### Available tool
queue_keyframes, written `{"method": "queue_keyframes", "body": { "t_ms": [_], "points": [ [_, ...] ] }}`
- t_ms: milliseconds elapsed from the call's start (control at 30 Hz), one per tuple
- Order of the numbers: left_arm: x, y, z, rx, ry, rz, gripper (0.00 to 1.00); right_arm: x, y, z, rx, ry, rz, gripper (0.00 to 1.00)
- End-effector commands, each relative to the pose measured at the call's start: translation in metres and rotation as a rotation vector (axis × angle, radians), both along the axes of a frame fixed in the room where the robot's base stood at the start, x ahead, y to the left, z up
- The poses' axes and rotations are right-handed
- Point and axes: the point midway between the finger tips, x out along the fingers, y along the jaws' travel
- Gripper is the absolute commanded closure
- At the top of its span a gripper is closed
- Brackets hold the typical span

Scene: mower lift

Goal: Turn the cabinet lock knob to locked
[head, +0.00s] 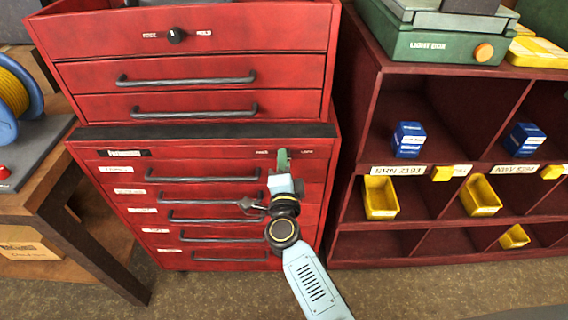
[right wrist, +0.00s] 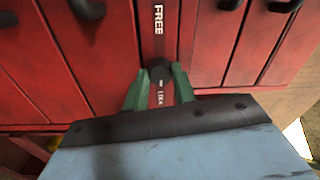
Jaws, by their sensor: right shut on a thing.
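The red tool cabinet (head: 110,235) stands at the left centre of the head view. Its lower lock knob is mostly hidden behind my right gripper (head: 283,158) in the head view. In the right wrist view the dark knob (right wrist: 158,66) sits between the two green fingers of my right gripper (right wrist: 159,82), which are shut on it. A "FREE" label is above the knob and a second label, partly covered, is below it. The knob's exact pointing direction is hard to tell. My left gripper is not in view.
A second dark knob (head: 176,36) sits on the upper red chest. Drawer handles (head: 203,174) stick out close to my right gripper. A dark red shelf (head: 350,210) with yellow bins and blue boxes stands right. A workbench (head: 50,210) with a cable reel (head: 14,95) stands left.

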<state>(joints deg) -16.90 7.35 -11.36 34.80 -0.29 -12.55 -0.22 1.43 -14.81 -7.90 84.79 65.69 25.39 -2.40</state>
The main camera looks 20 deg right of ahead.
Motion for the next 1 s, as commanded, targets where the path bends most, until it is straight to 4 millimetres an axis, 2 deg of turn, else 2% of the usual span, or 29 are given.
{"method": "queue_keyframes", "body": {
  "t_ms": [67,100,267,533,667,767,1000],
  "points": [
    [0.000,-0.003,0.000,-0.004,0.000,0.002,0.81,0.000,0.001,-0.001,0.003,0.002,0.002,0.96],
    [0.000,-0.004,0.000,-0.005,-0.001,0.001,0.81,0.000,0.001,-0.001,0.003,0.002,0.002,0.72],
    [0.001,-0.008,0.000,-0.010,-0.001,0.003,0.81,0.000,0.001,-0.001,0.001,0.001,0.001,0.52],
    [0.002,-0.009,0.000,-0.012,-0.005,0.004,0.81,-0.001,0.000,0.000,0.000,0.001,0.000,0.52],
    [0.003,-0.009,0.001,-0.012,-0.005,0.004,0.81,-0.008,0.003,-0.001,0.000,0.001,0.001,0.52],
    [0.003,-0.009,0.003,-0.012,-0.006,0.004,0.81,-0.022,0.007,-0.002,0.002,0.003,0.000,0.52],
    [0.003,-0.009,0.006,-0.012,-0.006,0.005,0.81,-0.074,0.021,-0.005,0.001,0.004,0.001,0.52]
  ]
}}
